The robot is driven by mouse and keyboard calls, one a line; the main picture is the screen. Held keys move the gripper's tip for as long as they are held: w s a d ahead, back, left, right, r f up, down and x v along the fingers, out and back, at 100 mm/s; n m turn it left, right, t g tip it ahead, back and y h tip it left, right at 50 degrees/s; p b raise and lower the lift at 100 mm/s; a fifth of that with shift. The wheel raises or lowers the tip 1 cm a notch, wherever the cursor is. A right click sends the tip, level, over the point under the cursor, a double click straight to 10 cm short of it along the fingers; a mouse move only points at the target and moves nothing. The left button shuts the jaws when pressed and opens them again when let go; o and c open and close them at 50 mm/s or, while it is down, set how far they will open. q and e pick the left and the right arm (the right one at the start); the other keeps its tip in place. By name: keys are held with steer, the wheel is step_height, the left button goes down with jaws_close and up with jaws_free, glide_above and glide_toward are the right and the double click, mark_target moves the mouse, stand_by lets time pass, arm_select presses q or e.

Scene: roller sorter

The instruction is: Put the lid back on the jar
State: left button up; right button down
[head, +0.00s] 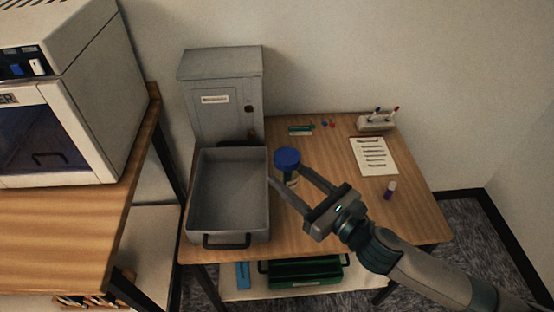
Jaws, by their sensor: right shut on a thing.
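The blue lid (288,157) is at the tips of my right gripper (287,175), over the left middle of the wooden table. The gripper is shut on the lid, with one finger at each side. The jar (292,180) shows as a small pale and dark patch directly below the lid, between the fingers. Most of the jar is hidden by the lid and fingers. I cannot tell whether the lid touches the jar's rim or is held just above it. My left gripper is not in view.
A grey open bin (230,152) stands left of the jar, close to the left finger. A grey cabinet (225,95) is behind it. The wooden table (330,145) is clear between.

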steer(key=shift+w+d+f, duration=0.15)
steer(key=shift+d+f, duration=0.05)
steer(key=shift+d, duration=0.25)
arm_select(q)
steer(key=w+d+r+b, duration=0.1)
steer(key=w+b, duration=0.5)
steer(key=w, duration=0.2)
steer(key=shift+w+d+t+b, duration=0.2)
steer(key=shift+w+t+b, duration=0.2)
arm_select(e)
steer(key=w+d+f+m+t+h, duration=0.1)
steer(key=d+f+m+h, duration=0.1)
steer(key=d, duration=0.8)
steer(key=w+d+f+m+t+h, duration=0.2)
steer(key=d+f+h, duration=0.2)
steer(key=d, duration=0.7)
steer(key=shift+w+d+m, duration=0.15)
steer(key=shift+m, duration=0.15)
steer(key=w+a+f, duration=0.4)
steer(key=w, duration=0.1)
steer(key=w+a+f, duration=0.2)
steer(key=w+a, duration=0.1)
steer(key=shift+a+f+p, duration=0.1)
steer(key=shift+f+p, duration=0.05)
steer(key=shift+p, duration=0.25)
steer(key=shift+w+a+f, duration=0.3)
steer(key=shift+w+a, duration=0.05)
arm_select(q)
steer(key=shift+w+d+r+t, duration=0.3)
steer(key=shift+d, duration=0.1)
